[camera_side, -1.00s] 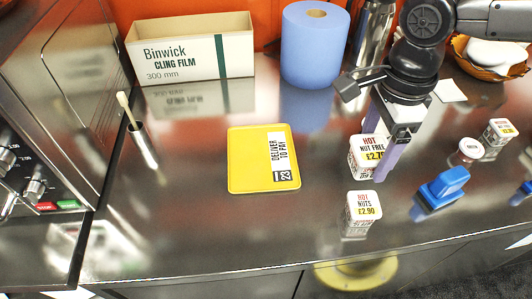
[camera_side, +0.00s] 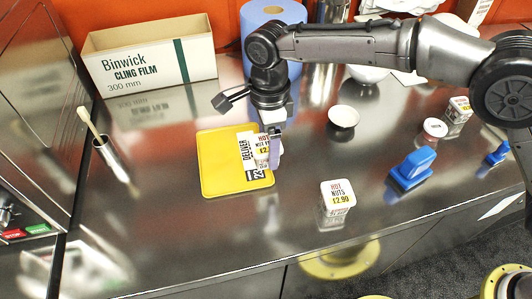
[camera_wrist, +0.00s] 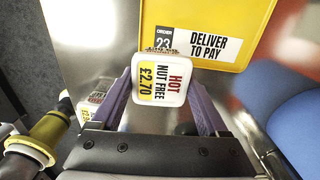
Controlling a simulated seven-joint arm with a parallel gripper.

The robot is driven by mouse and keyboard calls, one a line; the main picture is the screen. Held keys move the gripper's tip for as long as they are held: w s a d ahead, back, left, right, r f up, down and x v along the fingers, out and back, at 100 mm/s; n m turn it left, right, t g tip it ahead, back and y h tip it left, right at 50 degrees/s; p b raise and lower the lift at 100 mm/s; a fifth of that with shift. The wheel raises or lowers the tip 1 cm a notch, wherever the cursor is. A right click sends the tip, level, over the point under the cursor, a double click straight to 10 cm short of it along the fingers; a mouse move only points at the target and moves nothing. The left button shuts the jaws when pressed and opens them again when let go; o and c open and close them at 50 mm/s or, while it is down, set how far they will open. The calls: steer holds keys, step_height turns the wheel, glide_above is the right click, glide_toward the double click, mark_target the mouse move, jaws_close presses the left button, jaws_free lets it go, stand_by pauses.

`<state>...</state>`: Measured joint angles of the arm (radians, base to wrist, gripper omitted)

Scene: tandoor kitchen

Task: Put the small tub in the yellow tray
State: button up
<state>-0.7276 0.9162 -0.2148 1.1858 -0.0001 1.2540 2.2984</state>
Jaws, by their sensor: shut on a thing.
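My gripper (camera_side: 272,155) is shut on a small white tub (camera_side: 262,142) labelled "HOT NUT FREE £2.70". In the wrist view the tub (camera_wrist: 160,82) sits between the two purple fingers, its lid label facing the camera. The yellow tray (camera_side: 214,172) lies flat on the counter with a "DELIVER TO PAY" 23 label on it. The held tub is at the tray's right edge in the side view, partly covering the label. In the wrist view it overlaps the near edge of the tray (camera_wrist: 160,20). I cannot tell its height above the counter.
A similar tub (camera_side: 337,195) labelled "HOT NUTS £2.90" stands right of the tray. A cling film box (camera_side: 150,65) and blue roll (camera_side: 262,20) stand behind.

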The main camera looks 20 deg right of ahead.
mark_target(266, 157)
steer(key=shift+w+a+f, duration=0.1)
steer(key=shift+f, duration=0.1)
steer(key=shift+w+a+f, duration=0.1)
steer(key=shift+f, duration=1.55)
steer(key=shift+f, duration=0.25)
steer(key=o, duration=1.4)
step_height(266, 157, up, 12)
steer(key=shift+r, duration=0.25)
steer(key=shift+r, duration=0.1)
